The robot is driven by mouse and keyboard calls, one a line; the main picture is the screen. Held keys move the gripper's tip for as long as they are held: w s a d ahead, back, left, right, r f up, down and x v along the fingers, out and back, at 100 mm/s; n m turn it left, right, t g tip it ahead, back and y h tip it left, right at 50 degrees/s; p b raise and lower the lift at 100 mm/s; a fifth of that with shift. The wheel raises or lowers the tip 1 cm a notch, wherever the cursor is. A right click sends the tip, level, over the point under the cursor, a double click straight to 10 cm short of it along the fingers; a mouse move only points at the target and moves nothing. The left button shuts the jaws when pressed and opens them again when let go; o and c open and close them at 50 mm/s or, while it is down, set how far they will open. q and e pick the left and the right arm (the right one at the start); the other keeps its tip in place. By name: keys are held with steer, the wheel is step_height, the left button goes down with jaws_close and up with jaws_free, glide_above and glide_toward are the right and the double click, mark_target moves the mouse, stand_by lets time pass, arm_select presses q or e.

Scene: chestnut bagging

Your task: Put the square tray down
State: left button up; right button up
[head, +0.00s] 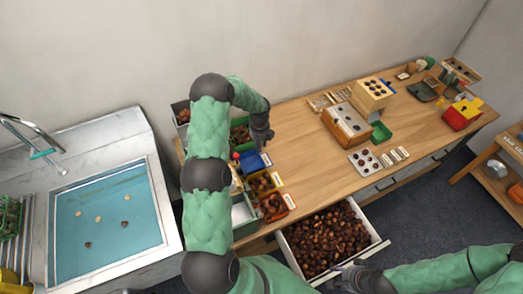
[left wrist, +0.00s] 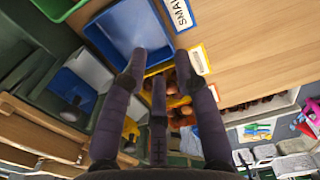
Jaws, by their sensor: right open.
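A squarish pale tray (head: 353,158) with several dark round pieces lies flat on the wooden table, apart from both grippers. I cannot tell whether it is the square tray of the task. My left gripper (head: 262,138) is above the coloured bins at the left end of the table. In the left wrist view its fingers (left wrist: 158,75) are spread, with nothing seen between them, over the blue bin (left wrist: 120,32) and a yellow bin of chestnuts (left wrist: 172,98). My right gripper (head: 345,278) is open at the front of the chestnut drawer and partly cut off.
An open drawer (head: 380,243) full of chestnuts juts from the table front. An orange-red bin (head: 275,210) stands at the near left edge. A sink (head: 105,225) is at left. Bare table lies right of the bins.

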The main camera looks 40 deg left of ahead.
arm_select(q)
steer(key=shift+r, duration=0.15)
steer(key=s+d+f+n+h, duration=0.1)
steer(key=s+d+f+n, duration=0.1)
steer(key=d, duration=0.5)
steer(key=s+d+f+n+h, duration=0.1)
steer(key=s+d+f+n, duration=0.1)
steer(key=d+n, duration=0.3)
steer(key=s+d+f+n+h, duration=0.1)
steer(key=s+d+f+n, duration=0.1)
steer(key=d, duration=0.8)
steer(key=shift+s+f+n+t, duration=0.3)
steer(key=shift+s+n, duration=0.45)
steer(key=shift+n, duration=0.35)
steer(key=s+d+n+h, duration=0.1)
steer(key=s+d+n, duration=1.1)
steer(key=s+n, duration=0.2)
steer(key=s, duration=0.2)
steer(key=shift+s+d+r+n, duration=0.25)
steer(key=shift+s+d+n, duration=0.05)
steer(key=shift+d, duration=0.05)
